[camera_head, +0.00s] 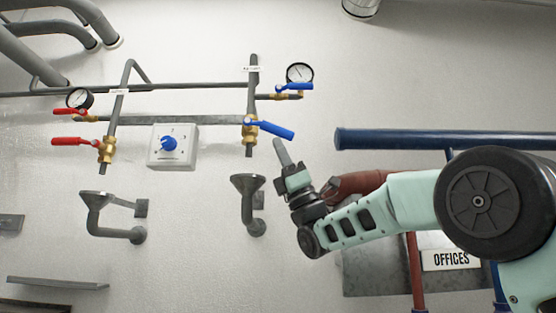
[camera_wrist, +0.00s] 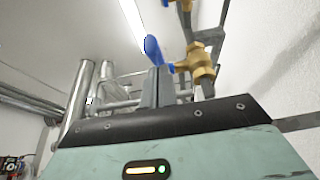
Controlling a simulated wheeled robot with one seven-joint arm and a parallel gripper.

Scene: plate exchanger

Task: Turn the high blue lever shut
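The high blue lever (camera_head: 294,87) is on a small brass valve just below the right gauge and lies nearly level. A sliver of blue at the top edge of the wrist view (camera_wrist: 183,4) appears to be this lever. A larger, lower blue lever (camera_head: 271,129) slants down to the right from a brass valve (camera_head: 250,131); it also shows in the wrist view (camera_wrist: 153,50). My gripper (camera_head: 280,147) points up, just below the lower lever's free end and well below the high one. Its fingers (camera_wrist: 158,86) look together and empty.
A right gauge (camera_head: 299,73) stands above the high lever. Red levers (camera_head: 72,141) and a white dial box (camera_head: 173,147) are at left. Grey funnel drains (camera_head: 248,186) are below. A blue rail (camera_head: 440,139) and OFFICES sign (camera_head: 450,260) are at right.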

